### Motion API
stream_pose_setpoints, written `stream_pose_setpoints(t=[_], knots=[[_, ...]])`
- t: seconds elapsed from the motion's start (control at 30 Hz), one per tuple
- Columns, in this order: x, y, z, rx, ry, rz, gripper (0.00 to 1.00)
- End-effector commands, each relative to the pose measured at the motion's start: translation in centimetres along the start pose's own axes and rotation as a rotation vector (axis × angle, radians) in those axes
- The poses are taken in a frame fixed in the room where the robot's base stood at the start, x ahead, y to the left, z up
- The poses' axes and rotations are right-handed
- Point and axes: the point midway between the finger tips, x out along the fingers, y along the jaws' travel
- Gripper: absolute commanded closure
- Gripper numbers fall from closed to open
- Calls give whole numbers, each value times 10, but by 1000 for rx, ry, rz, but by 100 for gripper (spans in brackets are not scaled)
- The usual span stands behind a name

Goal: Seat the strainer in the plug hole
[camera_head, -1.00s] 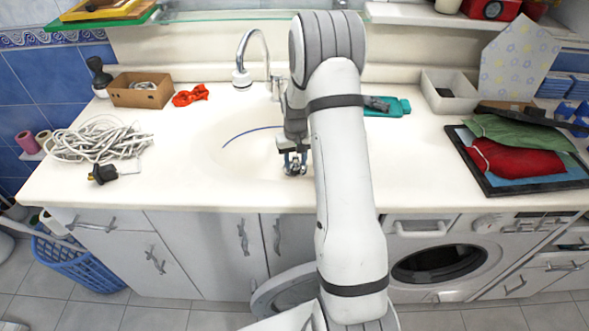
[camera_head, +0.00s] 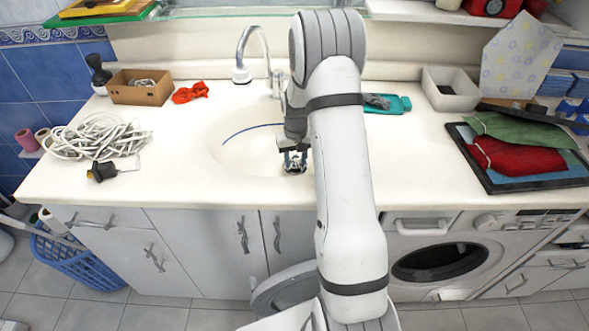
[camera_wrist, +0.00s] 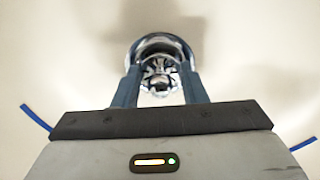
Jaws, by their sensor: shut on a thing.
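My gripper (camera_head: 293,160) is low over the white sink basin (camera_head: 245,155), pointing down. In the wrist view its two dark blue fingers (camera_wrist: 156,85) are shut on the metal strainer (camera_wrist: 158,70), a small shiny round piece with a slotted pattern. A shiny round metal rim (camera_wrist: 150,42) shows around and behind the strainer. I cannot tell whether this rim belongs to the strainer or the plug hole, nor whether the strainer touches the basin. In the head view the arm and fingers hide most of the strainer.
A tap (camera_head: 243,60) arches over the back of the basin. A thin blue line (camera_head: 252,130) curves across the basin. Left stand a cardboard box (camera_head: 140,95), a red cloth (camera_head: 190,93) and a coiled white cable (camera_head: 95,138). A black tray (camera_head: 520,182) with cloths is right.

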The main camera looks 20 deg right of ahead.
Motion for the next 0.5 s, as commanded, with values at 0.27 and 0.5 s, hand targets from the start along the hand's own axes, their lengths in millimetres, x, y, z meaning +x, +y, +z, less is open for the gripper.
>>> stream_pose_setpoints(t=[0.27, 0.5], knots=[[7, 0, 0, 0, 0, 0, 84], [12, 0, 0, 0, -1, 0, 84]])
